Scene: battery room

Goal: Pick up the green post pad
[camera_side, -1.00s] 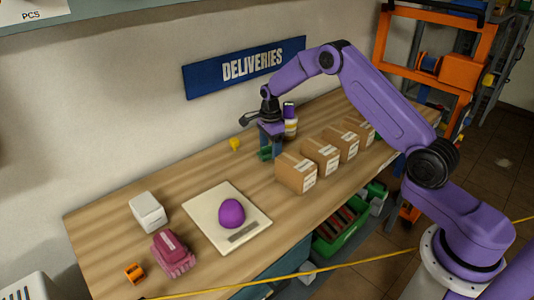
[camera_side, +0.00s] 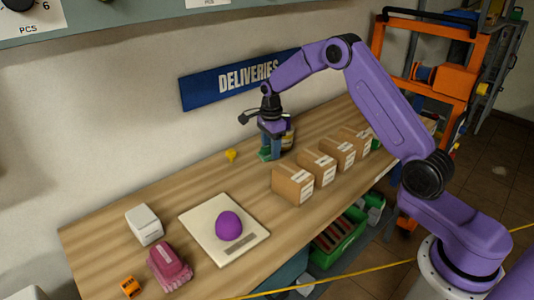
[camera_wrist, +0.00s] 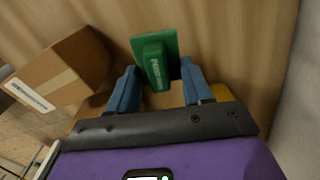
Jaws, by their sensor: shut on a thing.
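The green post pad (camera_wrist: 156,66) has a flat green plate and a raised block with white lettering. In the wrist view it sits between the two blue fingers of my gripper (camera_wrist: 160,88), which is shut on it. In the side view my gripper (camera_side: 270,147) points down over the far part of the bench, with the green pad (camera_side: 264,155) at its fingertips. The fingers partly hide the pad there. It looks slightly above the bench, though the gap is hard to judge.
Several cardboard boxes (camera_side: 293,186) line the bench to the right of my gripper. A small yellow thing (camera_side: 231,155) lies to the left. A scale (camera_side: 254,244) bears a purple lump (camera_side: 229,225).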

